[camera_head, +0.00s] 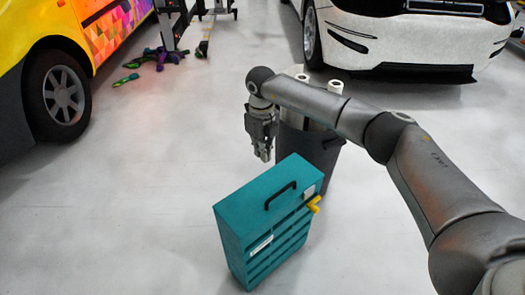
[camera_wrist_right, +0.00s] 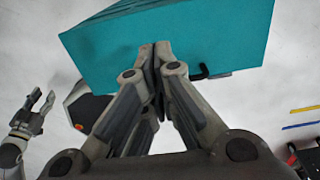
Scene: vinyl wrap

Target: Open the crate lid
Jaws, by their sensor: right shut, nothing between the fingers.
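The teal crate (camera_head: 260,240) stands on the pale floor in the head view, with several slots along its front side. Its flat top, which looks closed, has a black handle (camera_head: 281,195), and a yellow piece (camera_head: 314,204) sticks out at the right edge. The crate (camera_wrist_right: 190,35) also fills the upper part of the right wrist view. My right gripper (camera_head: 264,157) is shut and empty, above and behind the crate's top in the head view. In the wrist view its fingertips overlap the crate; contact cannot be told. My left gripper (camera_wrist_right: 43,96) shows open at the left of the wrist view.
A dark bin (camera_head: 325,160) holding pale rolls stands just behind the crate. A colourful vehicle (camera_head: 30,70) is at left and a white car (camera_head: 400,40) at the back right. Green and purple scraps (camera_head: 160,55) lie at the back. The floor left of the crate is clear.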

